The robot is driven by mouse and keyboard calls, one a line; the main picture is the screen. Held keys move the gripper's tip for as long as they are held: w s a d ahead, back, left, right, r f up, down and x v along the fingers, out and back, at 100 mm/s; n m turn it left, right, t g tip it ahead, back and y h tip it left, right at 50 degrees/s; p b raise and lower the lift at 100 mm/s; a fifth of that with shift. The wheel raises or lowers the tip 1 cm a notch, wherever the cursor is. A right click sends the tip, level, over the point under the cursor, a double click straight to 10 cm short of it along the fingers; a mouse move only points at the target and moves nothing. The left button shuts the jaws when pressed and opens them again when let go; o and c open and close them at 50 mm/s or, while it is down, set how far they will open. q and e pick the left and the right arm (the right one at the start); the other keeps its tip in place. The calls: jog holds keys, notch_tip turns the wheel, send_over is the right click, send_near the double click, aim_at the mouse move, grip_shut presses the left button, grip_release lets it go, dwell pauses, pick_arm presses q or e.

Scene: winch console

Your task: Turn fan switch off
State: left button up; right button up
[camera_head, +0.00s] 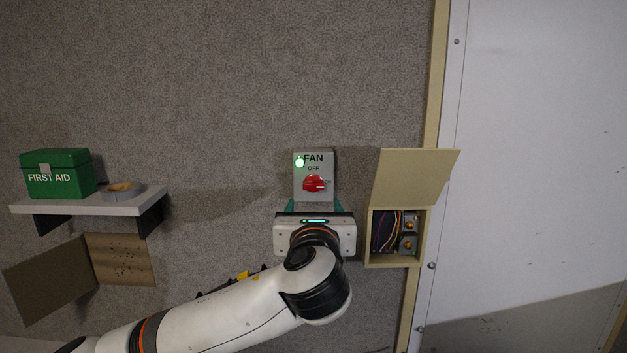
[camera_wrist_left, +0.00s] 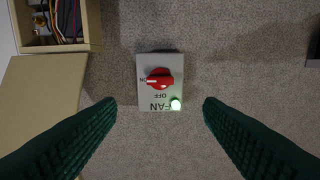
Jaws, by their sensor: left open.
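The fan switch is a grey box (camera_head: 300,190) on the carpeted wall, labelled FAN, with a lit green-white lamp (camera_head: 299,162). Its red rotary knob (camera_head: 314,183) sits below the OFF mark. In the left wrist view, which is upside down, the knob (camera_wrist_left: 160,78) lies sideways with its white mark toward ON. My left gripper (camera_head: 314,206) is just below the box in the head view, facing the wall. Its green fingers are open and empty, spread to either side of the box in the left wrist view and apart from the knob. My right gripper is not in view.
An open beige box (camera_head: 416,180) with wires and terminals is right of the switch, its lid raised. A shelf (camera_head: 75,206) with a green first aid box (camera_head: 57,174) and tape roll (camera_head: 122,191) is at left. The wall above the switch is clear.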

aim_at(314, 186)
pick_arm(q)
jog(key=w+p, duration=0.3)
jog(key=w, duration=0.6)
jog(key=shift+w+p, duration=0.25)
jog(key=shift+p, duration=0.1)
jog(key=shift+w+f, duration=0.1)
jog(key=shift+w, duration=0.55)
jog(key=c, duration=1)
